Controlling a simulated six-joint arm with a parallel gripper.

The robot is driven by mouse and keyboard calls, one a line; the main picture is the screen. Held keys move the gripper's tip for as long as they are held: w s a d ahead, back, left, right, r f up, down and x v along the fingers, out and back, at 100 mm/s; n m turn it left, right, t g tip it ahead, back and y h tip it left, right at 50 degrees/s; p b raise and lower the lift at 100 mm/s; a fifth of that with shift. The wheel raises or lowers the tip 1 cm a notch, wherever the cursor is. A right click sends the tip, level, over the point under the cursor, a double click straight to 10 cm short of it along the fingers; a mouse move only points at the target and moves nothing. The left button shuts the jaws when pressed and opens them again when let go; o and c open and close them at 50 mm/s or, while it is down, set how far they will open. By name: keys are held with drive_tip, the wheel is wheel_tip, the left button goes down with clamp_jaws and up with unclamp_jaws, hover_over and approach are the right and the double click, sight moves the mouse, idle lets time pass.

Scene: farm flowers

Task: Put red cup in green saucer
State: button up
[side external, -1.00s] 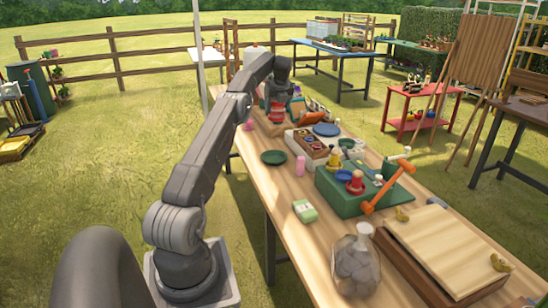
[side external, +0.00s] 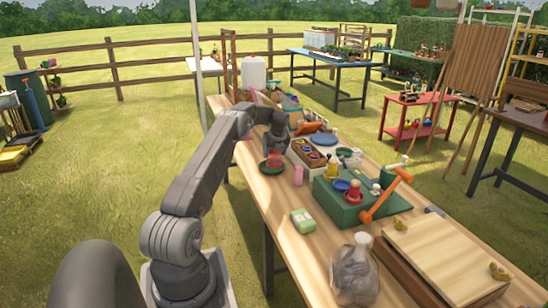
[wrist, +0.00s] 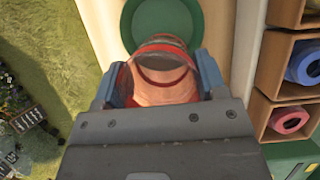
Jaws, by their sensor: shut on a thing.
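The red cup (side external: 274,158) is between the fingers of my gripper (side external: 275,150). In the wrist view my gripper (wrist: 160,75) has a blue-grey finger on each side of the cup (wrist: 162,88), shut on it. The green saucer (side external: 263,169) lies on the table's left part, right under the cup in the side view. In the wrist view the saucer (wrist: 150,14) shows beyond the cup, and the cup covers its near part. I cannot tell whether the cup touches the saucer.
A pink cylinder (side external: 298,175) stands just right of the saucer. A wooden compartment box (side external: 308,155) with colored rolls is beyond it. A green box (side external: 345,209) and a green-and-white block (side external: 303,222) are nearer. The table's left edge is close to the saucer.

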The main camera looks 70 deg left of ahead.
drive_tip(key=shift+f, duration=0.9)
drive_tip(key=shift+f, duration=0.35)
drive_tip(key=o, duration=0.9)
drive_tip(key=shift+o, duration=0.2)
drive_tip(key=shift+r, duration=0.1)
